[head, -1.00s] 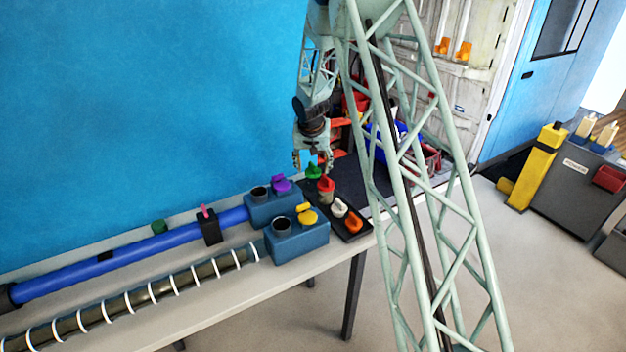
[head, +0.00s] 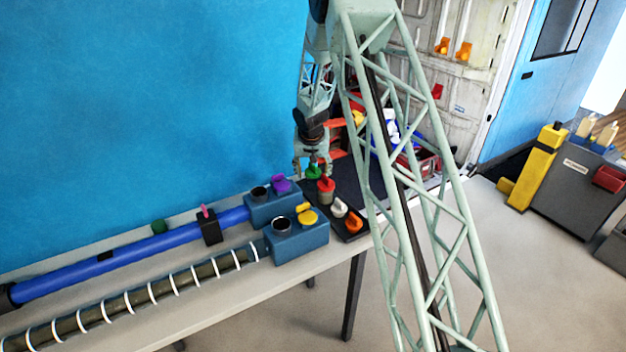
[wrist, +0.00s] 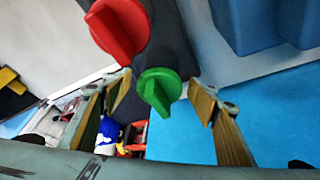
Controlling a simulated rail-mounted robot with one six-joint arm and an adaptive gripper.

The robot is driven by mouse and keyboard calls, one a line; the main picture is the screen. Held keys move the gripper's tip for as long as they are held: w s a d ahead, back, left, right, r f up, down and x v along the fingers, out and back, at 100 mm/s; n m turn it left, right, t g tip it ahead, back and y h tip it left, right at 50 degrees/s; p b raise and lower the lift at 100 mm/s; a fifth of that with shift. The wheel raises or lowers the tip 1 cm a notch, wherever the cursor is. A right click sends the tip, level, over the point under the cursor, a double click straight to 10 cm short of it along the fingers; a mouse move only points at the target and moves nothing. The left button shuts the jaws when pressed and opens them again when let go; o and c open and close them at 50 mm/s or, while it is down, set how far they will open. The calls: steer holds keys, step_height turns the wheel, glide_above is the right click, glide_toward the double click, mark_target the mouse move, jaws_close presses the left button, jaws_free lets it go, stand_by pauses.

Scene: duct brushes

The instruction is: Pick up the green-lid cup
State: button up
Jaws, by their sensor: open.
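The green-lid cup (head: 314,172) stands on a dark tray (head: 352,236) at the back of the table, near the blue wall. My gripper (head: 312,173) is directly above it, open, with its fingers low around the level of the lid.
White (head: 340,208) and orange (head: 354,225) lids follow along the tray. Blue blocks (head: 298,242) with purple and yellow lids stand left.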

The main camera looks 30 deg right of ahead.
steer(key=shift+w+d+f, duration=0.1)
steer(key=shift+w+f, duration=0.1)
steer(key=shift+f, duration=0.25)
stand_by(0.3)
steer(key=c, duration=1)
